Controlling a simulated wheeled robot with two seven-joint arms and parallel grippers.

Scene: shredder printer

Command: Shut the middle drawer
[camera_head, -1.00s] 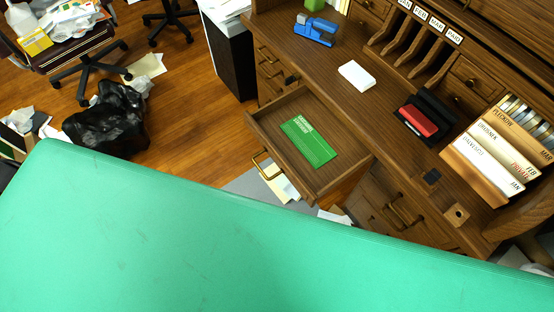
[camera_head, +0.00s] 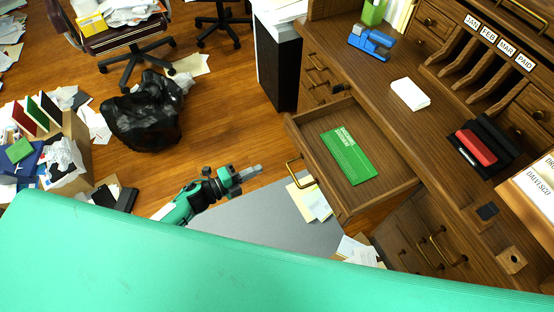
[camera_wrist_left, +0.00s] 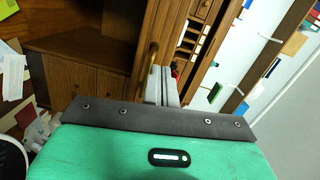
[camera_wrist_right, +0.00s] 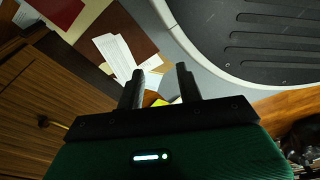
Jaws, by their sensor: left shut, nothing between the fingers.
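The middle drawer (camera_head: 322,190) of the wooden desk is pulled out. A green booklet (camera_head: 348,156) lies inside it, and a brass handle (camera_head: 293,172) is on its front. My left gripper (camera_head: 257,170) is shut and empty, to the left of the drawer front and apart from the handle in the head view. In the left wrist view its fingers (camera_wrist_left: 161,88) are together, with a brass handle (camera_wrist_left: 151,58) beside them in the picture. My right gripper (camera_wrist_right: 162,84) shows only in the right wrist view, its fingers apart with nothing between them.
The desk top holds a blue stapler (camera_head: 371,42), a white block (camera_head: 409,94) and a red-and-black stamp (camera_head: 477,147). Papers (camera_head: 310,197) lie below the drawer. A black bag (camera_head: 147,112) and a box (camera_head: 68,160) stand on the floor at left. Open wooden floor lies between bag and desk.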

